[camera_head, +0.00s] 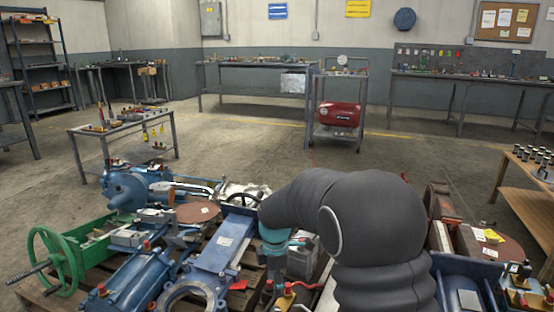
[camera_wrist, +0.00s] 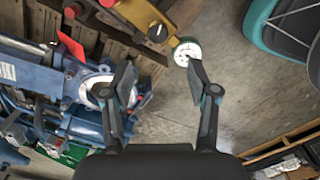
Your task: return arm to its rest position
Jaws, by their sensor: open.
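My gripper (camera_wrist: 160,82) shows in the wrist view with its two dark fingers spread apart and nothing between them. Beyond the fingertips are a white-faced gauge (camera_wrist: 186,53) on a brass-coloured fitting (camera_wrist: 150,22) and the concrete floor. In the head view my dark, padded arm covers the lower middle and right of the picture, over the loaded pallet.
Blue valve bodies (camera_head: 222,245) and a green handwheel (camera_head: 56,262) crowd the pallet. A wooden table (camera_head: 532,205) stands at right. A metal cart (camera_head: 124,128) and a trolley with a red tank (camera_head: 339,114) stand farther back. Open floor lies between them.

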